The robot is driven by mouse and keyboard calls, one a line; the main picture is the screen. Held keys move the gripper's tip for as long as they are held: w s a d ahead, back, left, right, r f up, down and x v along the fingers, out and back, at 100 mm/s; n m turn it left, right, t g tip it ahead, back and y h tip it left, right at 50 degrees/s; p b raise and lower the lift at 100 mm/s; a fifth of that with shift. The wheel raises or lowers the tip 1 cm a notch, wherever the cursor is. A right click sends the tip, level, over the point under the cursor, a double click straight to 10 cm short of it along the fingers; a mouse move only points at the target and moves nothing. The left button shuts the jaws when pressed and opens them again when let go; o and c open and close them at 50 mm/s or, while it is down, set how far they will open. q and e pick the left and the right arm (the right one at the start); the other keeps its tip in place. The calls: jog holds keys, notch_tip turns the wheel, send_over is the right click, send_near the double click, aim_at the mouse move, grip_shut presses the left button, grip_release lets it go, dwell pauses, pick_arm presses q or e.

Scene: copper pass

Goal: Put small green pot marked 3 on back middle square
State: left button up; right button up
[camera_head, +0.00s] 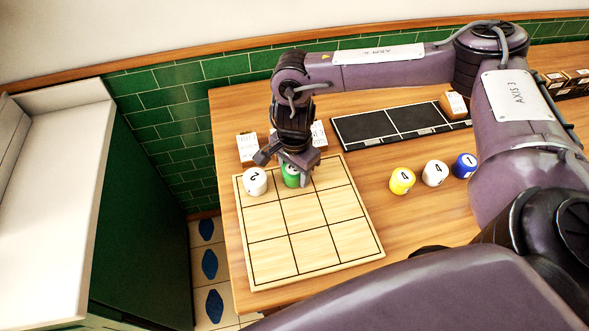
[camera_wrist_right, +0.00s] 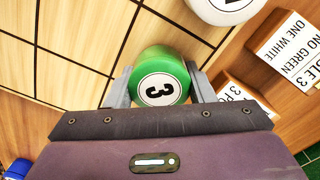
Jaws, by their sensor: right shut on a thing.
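The small green pot marked 3 (camera_head: 291,175) is between the fingers of my right gripper (camera_head: 285,172) at the back middle square of the wooden grid board (camera_head: 329,252). In the right wrist view, the green pot (camera_wrist_right: 160,76) shows its number 3 and has a finger on each side; my right gripper (camera_wrist_right: 160,88) is shut on it. Whether the pot touches the board or hangs just above it, I cannot tell. A white pot marked 2 (camera_head: 255,181) stands on the back left square, close beside the gripper. My left gripper is not in view.
Yellow (camera_head: 402,181), white (camera_head: 434,173) and blue (camera_head: 465,165) pots stand right of the board. A black tray (camera_head: 390,124) lies behind them. Small blocks with printed cards (camera_head: 247,147) stand behind the board. The middle and front squares are bare.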

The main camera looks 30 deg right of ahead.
jog(key=o, duration=1.1)
jog(key=shift+f, duration=0.1)
jog(key=shift+c, duration=0.2)
jog(key=shift+r, duration=0.3)
notch_tip(320, 180, up, 4)
jog(key=shift+w+r+b, duration=0.1)
jog(key=shift+r+b, duration=0.1)
jog(key=shift+b, duration=0.45)
notch_tip(320, 180, up, 6)
jog(key=shift+r+p, duration=0.1)
jog(key=shift+p, duration=0.45)
jog(key=shift+r, duration=0.6)
